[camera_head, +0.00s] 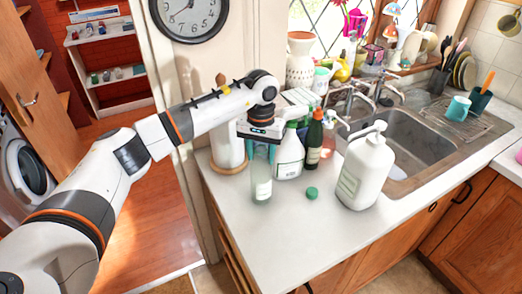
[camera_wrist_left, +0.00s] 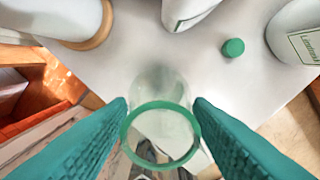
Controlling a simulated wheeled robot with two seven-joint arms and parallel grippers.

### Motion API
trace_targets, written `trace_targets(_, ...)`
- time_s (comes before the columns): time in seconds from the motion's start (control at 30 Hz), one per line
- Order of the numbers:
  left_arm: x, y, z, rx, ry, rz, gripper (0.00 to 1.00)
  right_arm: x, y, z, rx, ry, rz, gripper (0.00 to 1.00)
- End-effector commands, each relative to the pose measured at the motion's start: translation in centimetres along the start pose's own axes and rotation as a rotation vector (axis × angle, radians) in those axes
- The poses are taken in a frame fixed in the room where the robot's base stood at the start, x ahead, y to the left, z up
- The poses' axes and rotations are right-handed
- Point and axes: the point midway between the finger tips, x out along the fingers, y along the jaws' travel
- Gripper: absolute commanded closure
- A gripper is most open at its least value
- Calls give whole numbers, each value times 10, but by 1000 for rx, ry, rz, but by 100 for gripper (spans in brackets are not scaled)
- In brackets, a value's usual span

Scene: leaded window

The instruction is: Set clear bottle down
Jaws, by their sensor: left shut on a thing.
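The clear bottle (camera_head: 261,182) is upright near the left end of the white counter, below my left gripper (camera_head: 262,138). In the left wrist view, the bottle (camera_wrist_left: 160,85) shows its green neck ring between the two teal fingers of the gripper (camera_wrist_left: 160,130), which is shut on it. I cannot tell whether its base touches the counter. A green cap (camera_head: 312,193) lies on the counter to the right of the bottle; it also shows in the wrist view (camera_wrist_left: 233,47). My right gripper is not in view.
A white spray bottle (camera_head: 289,155), a dark green bottle (camera_head: 314,140) and a large white pump bottle (camera_head: 365,175) stand behind and right. A paper towel holder (camera_head: 229,155) is close on the left. The counter (camera_head: 285,240) is clear in front.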

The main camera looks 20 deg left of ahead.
Motion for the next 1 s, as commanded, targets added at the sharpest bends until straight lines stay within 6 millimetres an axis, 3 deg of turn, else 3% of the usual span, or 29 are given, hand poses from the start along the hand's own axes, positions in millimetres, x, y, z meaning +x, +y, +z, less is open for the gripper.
trace_targets(0.17, 4, 0, 0, 0, 1, 0, 87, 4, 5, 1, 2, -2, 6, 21)
trace_targets(0.2, 4, 0, 0, 0, 1, 0, 52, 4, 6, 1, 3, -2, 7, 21)
trace_targets(0.33, 2, 0, 0, -1, 1, 0, 31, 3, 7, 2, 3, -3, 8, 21)
trace_targets(0.73, -4, 0, 0, -1, -1, -1, 31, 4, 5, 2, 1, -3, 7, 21)
trace_targets(1.0, -56, 0, 1, -1, -6, -1, 31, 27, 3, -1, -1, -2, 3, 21)
